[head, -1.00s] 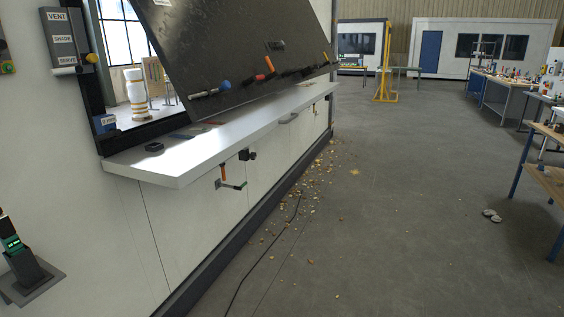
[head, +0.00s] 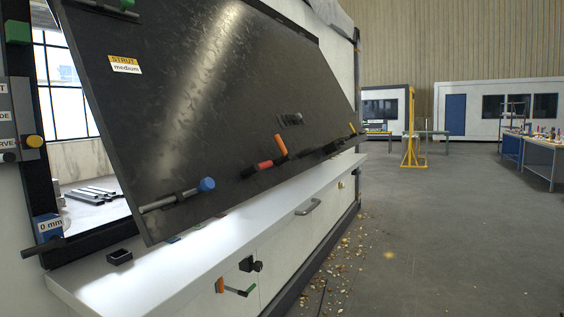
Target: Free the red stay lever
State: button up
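A large black panel (head: 215,95) hangs tilted over a white counter (head: 190,252), its lower edge a little above the counter. Near that edge is a small lever with a red grip (head: 265,165) on a dark shaft, lying nearly along the panel. An orange handle (head: 281,146) stands up just right of it. To the left is a grey bar (head: 170,202) with a blue knob (head: 207,184). A yellow-tipped dark part (head: 352,128) sits at the right end. My gripper does not show.
A small black tray (head: 119,257) lies on the counter's left end. A blue "0 mm" block (head: 48,225) is on the left frame. The floor on the right is open, with scattered yellowish bits (head: 345,250).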

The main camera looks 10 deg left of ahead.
aim_at(252, 170)
jog(key=i, duration=1.85)
jog(key=u, duration=0.1)
